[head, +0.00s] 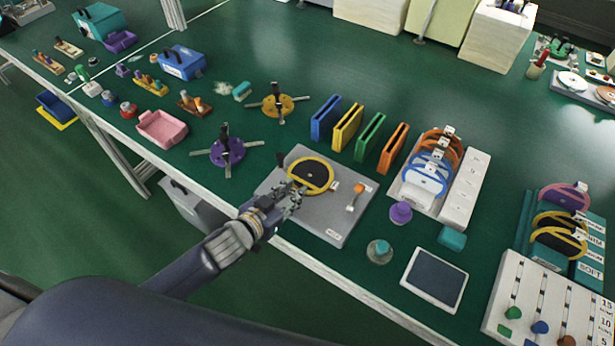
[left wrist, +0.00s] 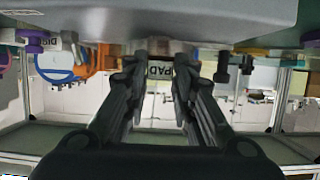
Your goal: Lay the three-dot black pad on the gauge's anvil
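A black pad (head: 307,178) in a yellow ring shows over the grey gauge base (head: 322,222) in the head view. Its dots are too small to make out, and I cannot tell whether it touches the anvil, which it hides. My left gripper (head: 294,194) is at the ring's near left edge. An orange-topped lever (head: 356,196) stands on the gauge base, right of the pad. My right gripper is not in view.
Upright blue, yellow, green and orange holders (head: 369,137) stand behind the gauge. A rack of ringed pads (head: 457,190) is to the right. A purple knob (head: 401,212) and a dark-faced tablet (head: 435,278) are near. A purple three-armed fixture (head: 226,150) is left.

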